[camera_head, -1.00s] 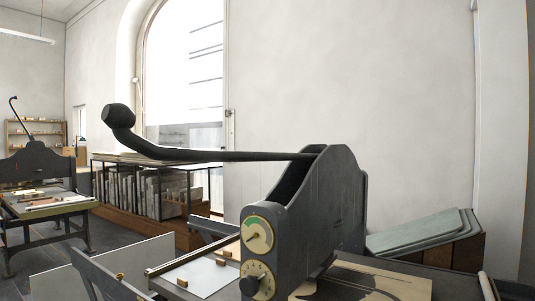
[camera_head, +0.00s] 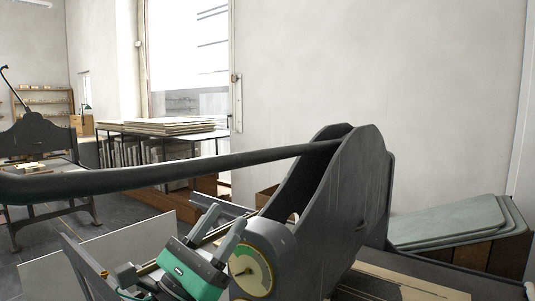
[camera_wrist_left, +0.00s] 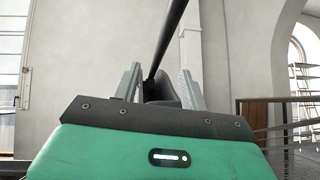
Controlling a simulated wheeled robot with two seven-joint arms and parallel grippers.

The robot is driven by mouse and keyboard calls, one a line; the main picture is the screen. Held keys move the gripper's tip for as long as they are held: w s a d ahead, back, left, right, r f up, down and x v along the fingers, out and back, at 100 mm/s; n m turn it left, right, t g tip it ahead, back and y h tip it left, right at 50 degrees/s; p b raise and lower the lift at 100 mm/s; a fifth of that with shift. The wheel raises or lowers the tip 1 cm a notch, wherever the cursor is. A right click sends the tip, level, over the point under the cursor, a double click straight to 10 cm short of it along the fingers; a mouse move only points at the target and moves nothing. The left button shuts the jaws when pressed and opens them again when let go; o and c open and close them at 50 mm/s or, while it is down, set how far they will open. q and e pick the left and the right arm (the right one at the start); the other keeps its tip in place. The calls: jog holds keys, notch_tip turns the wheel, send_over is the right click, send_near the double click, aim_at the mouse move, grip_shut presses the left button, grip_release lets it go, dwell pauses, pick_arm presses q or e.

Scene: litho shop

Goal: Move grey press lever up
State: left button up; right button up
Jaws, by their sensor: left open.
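The grey press lever (camera_head: 190,173) is a long dark bar. It runs from the left edge of the head view to the dark press side plates (camera_head: 355,200); its knob end is out of view. My left gripper (camera_head: 229,213), green with grey fingers, is open and empty below the bar, beside the press's round dial (camera_head: 251,270). In the left wrist view the lever (camera_wrist_left: 174,40) rises from between the open fingers (camera_wrist_left: 159,72) in the picture, apparently beyond them. Contact does not show. My right gripper is not in view.
A pale panel (camera_head: 95,262) stands at lower left. Another press (camera_head: 38,140) and a rack with flat sheets (camera_head: 160,127) stand farther back. Open air lies above the lever.

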aim_at(269, 155)
pick_arm(q)
jog(key=shift+m+g+h, duration=0.4)
jog(key=shift+m+h, duration=0.2)
jog(key=shift+m, duration=0.3)
jog(key=p+x, duration=0.1)
jog(key=x, duration=0.2)
jog(key=p+x, duration=0.1)
jog(key=x, duration=0.2)
jog(key=s+p+x, duration=0.1)
jog(key=x, duration=0.2)
jog(key=shift+w+r, duration=0.2)
jog(key=shift+r, duration=0.35)
jog(key=shift+p+x, duration=0.6)
jog(key=shift+x, duration=1.9)
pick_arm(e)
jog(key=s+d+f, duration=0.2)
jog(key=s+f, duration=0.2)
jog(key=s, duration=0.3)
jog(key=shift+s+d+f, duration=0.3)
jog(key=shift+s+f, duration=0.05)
pick_arm(q)
jog(key=shift+d+f, duration=0.15)
grip_shut()
